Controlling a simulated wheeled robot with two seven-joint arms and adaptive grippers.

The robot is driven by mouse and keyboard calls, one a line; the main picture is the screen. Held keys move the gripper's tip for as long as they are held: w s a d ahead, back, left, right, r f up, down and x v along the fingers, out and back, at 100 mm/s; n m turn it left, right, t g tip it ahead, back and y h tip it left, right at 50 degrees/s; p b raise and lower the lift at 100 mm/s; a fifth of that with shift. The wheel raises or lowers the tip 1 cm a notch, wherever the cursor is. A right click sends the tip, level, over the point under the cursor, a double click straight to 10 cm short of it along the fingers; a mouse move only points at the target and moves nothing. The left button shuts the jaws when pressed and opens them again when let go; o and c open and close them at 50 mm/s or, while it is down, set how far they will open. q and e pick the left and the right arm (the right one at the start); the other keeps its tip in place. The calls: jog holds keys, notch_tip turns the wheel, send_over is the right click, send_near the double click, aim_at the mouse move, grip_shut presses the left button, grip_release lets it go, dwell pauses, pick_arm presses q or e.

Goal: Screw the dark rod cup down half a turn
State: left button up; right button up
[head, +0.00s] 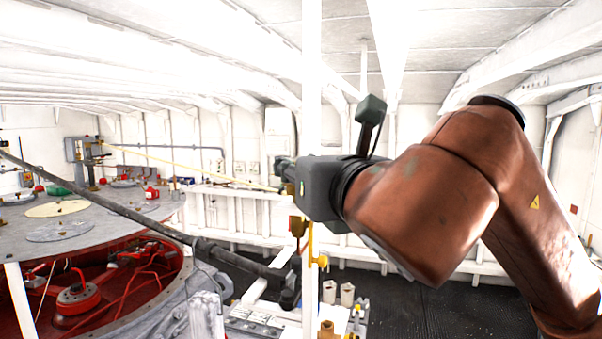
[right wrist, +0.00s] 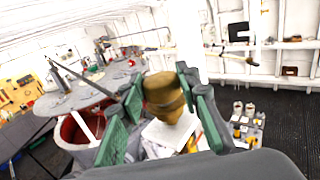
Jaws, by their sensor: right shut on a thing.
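In the right wrist view, a brass-coloured cup (right wrist: 163,92) with a stepped rim sits between the green-padded fingers of my right gripper (right wrist: 161,88). The gripper is shut on it. In the head view my right gripper (head: 285,172) is mostly hidden behind its own wrist. The dark rod (head: 125,210) runs from the left edge down to a dark end block (head: 290,292). Its link to the cup is unclear. My left gripper is in neither view.
A pale yellow rod (head: 185,164) slants across the back towards my right gripper. A round grey deck top (head: 110,212) with a red interior (head: 75,300) below lies left. A white post (head: 312,80) stands mid-view.

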jog(key=shift+s+r, duration=0.1)
jog(key=shift+r, duration=0.15)
jog(key=o, duration=0.8)
jog(key=shift+d, duration=0.1)
jog(key=shift+c, duration=0.2)
jog(key=o, duration=0.4)
jog(key=shift+s, duration=0.2)
jog(key=shift+o, duration=0.2)
jog(key=shift+w+f, duration=0.15)
jog(key=shift+w, duration=0.05)
jog(key=v, duration=1.2)
